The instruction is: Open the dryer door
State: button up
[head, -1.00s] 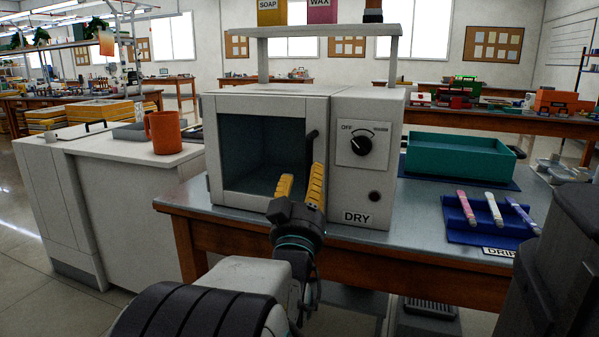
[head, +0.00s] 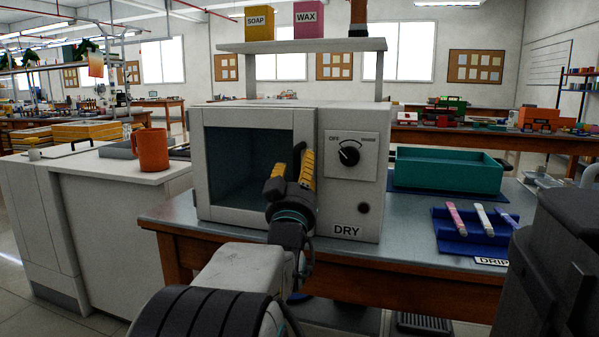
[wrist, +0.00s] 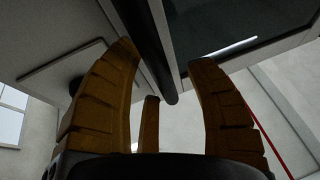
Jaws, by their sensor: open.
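The dryer (head: 355,205) is a white box marked DRY on the metal-topped table, with its windowed door (head: 228,165) shut. A dark bar handle (head: 298,149) stands at the door's right edge, mostly hidden behind my fingers in the head view. My gripper (head: 291,172) is open in front of the handle, its yellow fingers pointing up toward it. In the wrist view, the handle (wrist: 152,52) runs down into the space between the spread fingers of my gripper (wrist: 172,75). No grip on it shows, and I cannot tell whether a finger touches it.
A dial panel (head: 351,155) is right of the door. A shelf (head: 300,46) with soap and wax boxes stands above. A teal tray (head: 450,170) and a blue rack (head: 470,232) lie right. An orange mug (head: 153,150) stands on the left counter. Floor shows at lower left.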

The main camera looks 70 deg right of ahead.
jog(key=shift+o, duration=0.2)
grip_shut()
dwell(0.5)
